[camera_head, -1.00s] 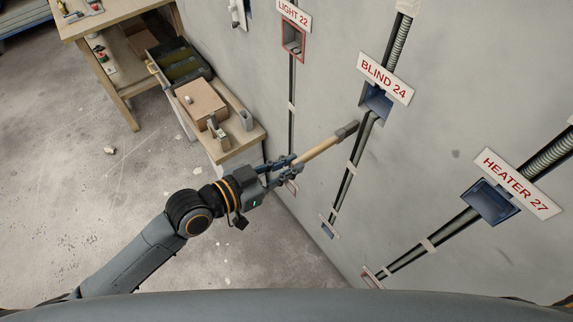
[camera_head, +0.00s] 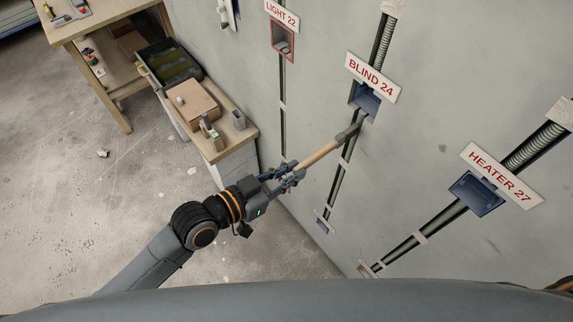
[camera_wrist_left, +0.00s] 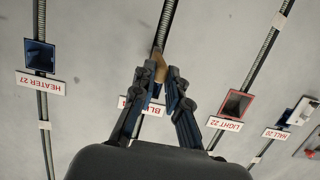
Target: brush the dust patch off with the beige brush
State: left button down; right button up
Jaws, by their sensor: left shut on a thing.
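My left gripper (camera_head: 287,175) is shut on the beige brush (camera_head: 318,156) by its handle. The brush slants up and right, its dark grey head at the wall just below the blue box (camera_head: 366,98) under the BLIND 24 label (camera_head: 372,77). I cannot tell whether the head touches the wall. In the left wrist view, part of the brush (camera_wrist_left: 161,66) shows between the fingertips (camera_wrist_left: 164,82). A small grey smudge (camera_head: 443,149) is on the bare wall to the right; I cannot tell if it is the dust patch. My right gripper is not in view.
Conduits run down the wall, with the HEATER 27 box (camera_head: 477,194) at right and the LIGHT 22 box (camera_head: 282,42) at upper left. A low cabinet (camera_head: 237,142) with a carton (camera_head: 193,103) stands left of my gripper. The floor behind is mostly clear.

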pick_arm(q)
jog(key=shift+s+d+p, duration=0.75)
jog(key=shift+s+p, duration=0.1)
jog(key=shift+p, duration=0.15)
dwell(0.7)
jog(key=shift+w+a+b, duration=0.9)
jog(key=shift+w+a, duration=0.65)
jog(key=shift+w, duration=0.45)
jog(key=s+d+p, duration=0.4)
jog(key=s, duration=0.2)
jog(key=shift+s+d, duration=0.15)
jog(key=shift+d, duration=0.25)
